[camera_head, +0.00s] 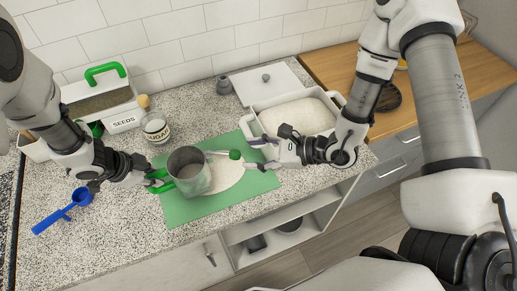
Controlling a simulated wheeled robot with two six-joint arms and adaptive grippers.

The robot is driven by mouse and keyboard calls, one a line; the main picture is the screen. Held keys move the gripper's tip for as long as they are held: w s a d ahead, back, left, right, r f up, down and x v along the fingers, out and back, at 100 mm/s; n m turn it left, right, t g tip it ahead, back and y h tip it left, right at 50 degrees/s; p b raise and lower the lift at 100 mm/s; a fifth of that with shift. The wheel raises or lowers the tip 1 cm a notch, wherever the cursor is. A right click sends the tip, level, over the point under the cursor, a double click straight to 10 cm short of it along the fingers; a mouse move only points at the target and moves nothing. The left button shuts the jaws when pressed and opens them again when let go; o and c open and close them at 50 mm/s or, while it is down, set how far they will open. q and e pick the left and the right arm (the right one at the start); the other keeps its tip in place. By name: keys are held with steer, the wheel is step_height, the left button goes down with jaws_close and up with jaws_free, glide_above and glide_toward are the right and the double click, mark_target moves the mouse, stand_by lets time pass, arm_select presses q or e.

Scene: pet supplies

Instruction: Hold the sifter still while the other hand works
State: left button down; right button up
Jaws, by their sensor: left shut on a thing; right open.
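The sifter (196,177) is a grey metal cup with a green handle on its left side. It stands over the green mat (185,211), with a pale patch (226,175) on the mat beside it. My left gripper (154,178) is shut on the sifter's green handle and hides part of it. A thin rod runs from the sifter's right side to a green knob (235,155). My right gripper (259,153) is open, just right of the knob, its fingers pointing at it. I cannot tell whether it touches the knob.
A white bin (297,117) of pale powder stands behind my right gripper. A sugar jar (155,127) and a seeds box (122,118) with a green handle stand at the back left. A blue scoop (63,213) lies left of my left gripper.

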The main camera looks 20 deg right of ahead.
arm_select(q)
steer(key=shift+s, duration=0.1)
arm_select(e)
steer(key=v, duration=0.7)
steer(key=shift+d, duration=0.25)
steer(key=shift+s, duration=0.1)
arm_select(q)
steer(key=c, duration=0.9)
jaws_free()
steer(key=shift+c, duration=0.2)
arm_select(e)
steer(key=shift+r, duration=0.1)
arm_select(q)
steer(key=v, duration=1.2)
steer(key=shift+d, duration=0.1)
